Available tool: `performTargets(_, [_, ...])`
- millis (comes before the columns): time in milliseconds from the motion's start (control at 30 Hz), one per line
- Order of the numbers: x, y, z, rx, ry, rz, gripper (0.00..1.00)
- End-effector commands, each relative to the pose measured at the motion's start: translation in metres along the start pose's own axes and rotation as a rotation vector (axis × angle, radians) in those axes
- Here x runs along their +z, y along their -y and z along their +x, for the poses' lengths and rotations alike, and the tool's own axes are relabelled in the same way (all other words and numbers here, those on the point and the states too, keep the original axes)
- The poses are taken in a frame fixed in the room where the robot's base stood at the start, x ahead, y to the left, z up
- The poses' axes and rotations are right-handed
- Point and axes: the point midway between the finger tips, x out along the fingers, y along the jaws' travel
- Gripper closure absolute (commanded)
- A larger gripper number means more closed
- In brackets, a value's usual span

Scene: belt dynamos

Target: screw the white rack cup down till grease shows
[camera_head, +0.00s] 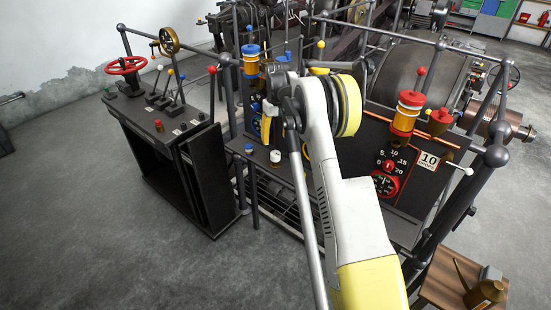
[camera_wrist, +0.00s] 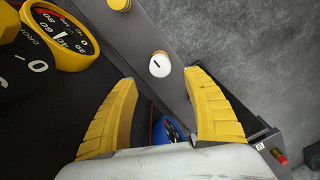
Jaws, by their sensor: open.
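The white rack cup (camera_wrist: 160,64) shows in the wrist view as a white round cap with a dark slot mark, on a dark ledge. In the head view the white cup (camera_head: 275,156) stands upright on the dark rack shelf, with a brass-coloured body under its white top. My gripper (camera_wrist: 162,78) is open. Its two yellow fingers point toward the cup, with the cap between and just beyond the fingertips in the picture; I see no contact. I cannot make out any grease at the cup.
A blue-topped cup (camera_head: 248,149) stands left of the white one. A yellow-rimmed gauge (camera_wrist: 62,38) is at left in the wrist view, and a blue-rimmed gauge (camera_wrist: 168,130) shows between the fingers. A lever console (camera_head: 165,130) stands left of the rack. Open floor lies at front left.

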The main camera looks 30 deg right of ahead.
Motion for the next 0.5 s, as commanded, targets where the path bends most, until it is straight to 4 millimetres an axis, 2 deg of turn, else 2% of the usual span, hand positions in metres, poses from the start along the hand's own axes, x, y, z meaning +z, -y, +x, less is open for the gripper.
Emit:
performTargets(33, [0.0,0.0,0.017,0.0,0.0,0.0,0.41])
performTargets(200, [0.0,0.0,0.054,0.0,0.0,0.0,0.41])
performTargets(333, [0.0,0.0,0.073,0.0,-0.001,0.0,0.41])
performTargets(500, [0.0,0.0,0.086,0.0,-0.001,0.0,0.41])
